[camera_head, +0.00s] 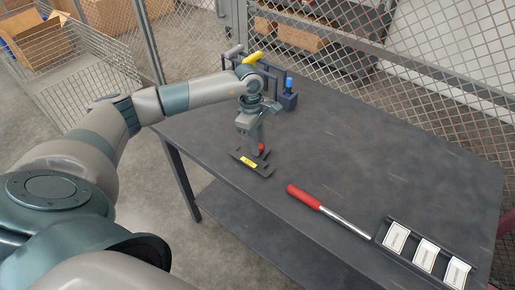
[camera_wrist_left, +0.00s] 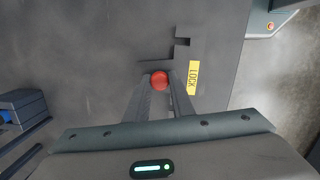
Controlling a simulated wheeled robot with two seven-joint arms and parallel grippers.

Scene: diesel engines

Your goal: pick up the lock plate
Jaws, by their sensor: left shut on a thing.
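The lock plate (camera_head: 262,169) is a dark flat piece with a yellow label, at the left part of the dark table in the head view. In the left wrist view its yellow label (camera_wrist_left: 193,78) reads LOCK. A red round knob (camera_wrist_left: 160,80) sits between the fingers beside the label. My left gripper (camera_head: 257,149) points down over the plate and is shut on this knob. I cannot tell whether the plate touches the table or is slightly raised. My right gripper is not in view.
A red-handled bar (camera_head: 305,197) lies on the table (camera_head: 370,150), to the right of the plate. A dark tray with several white labels (camera_head: 426,256) is at the right front. A rack with a yellow-handled tool (camera_head: 253,58) and a blue-topped block (camera_head: 288,97) stand behind. Mesh fencing (camera_head: 430,100) borders the back.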

